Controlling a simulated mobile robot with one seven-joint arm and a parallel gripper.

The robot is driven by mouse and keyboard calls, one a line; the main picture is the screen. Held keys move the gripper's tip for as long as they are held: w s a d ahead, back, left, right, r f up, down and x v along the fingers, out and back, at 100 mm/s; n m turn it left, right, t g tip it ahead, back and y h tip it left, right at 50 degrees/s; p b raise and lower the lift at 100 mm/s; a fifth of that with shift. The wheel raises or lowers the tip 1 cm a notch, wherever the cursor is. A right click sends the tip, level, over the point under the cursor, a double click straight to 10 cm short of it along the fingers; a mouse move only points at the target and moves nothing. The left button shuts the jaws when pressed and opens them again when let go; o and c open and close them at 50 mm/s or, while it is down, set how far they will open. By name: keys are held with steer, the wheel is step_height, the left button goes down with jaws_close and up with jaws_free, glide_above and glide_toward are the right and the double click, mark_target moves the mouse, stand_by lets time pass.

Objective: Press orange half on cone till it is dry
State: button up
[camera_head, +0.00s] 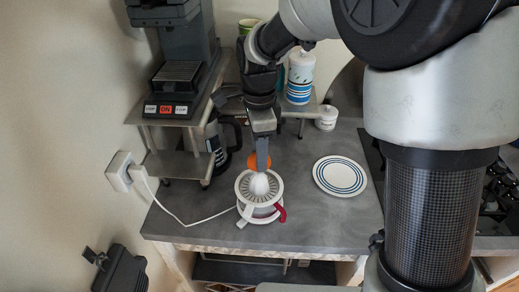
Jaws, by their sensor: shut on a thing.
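A white citrus juicer (242,190) with a pale ribbed cone (259,185) and a red handle stands near the front edge of the grey counter. My gripper (262,155) reaches down from above and is shut on an orange half (253,161). The orange half appears just behind or above the cone, with the cone's tip uncovered below it in the picture. I cannot tell the exact gap. My finger hides part of the orange, and its cut face is not visible.
A white plate with blue rings (341,175) lies to the right. A shelf with a coffee machine (172,95) stands left, with a dark carafe (215,145) beside it. A white cord (190,222) runs from the wall socket toward the juicer. A patterned canister (300,78) stands behind.

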steer(key=shift+f+b, duration=1.35)
steer(key=shift+f, duration=0.9)
steer(key=shift+f+b, duration=0.4)
steer(key=shift+f, duration=0.2)
steer(key=shift+s+f, duration=0.2)
stand_by(2.8)
steer(key=shift+r, duration=0.15)
stand_by(0.3)
steer(key=shift+w+r+p, duration=0.2)
steer(key=shift+r+p, duration=2.4)
steer(key=shift+r, duration=0.95)
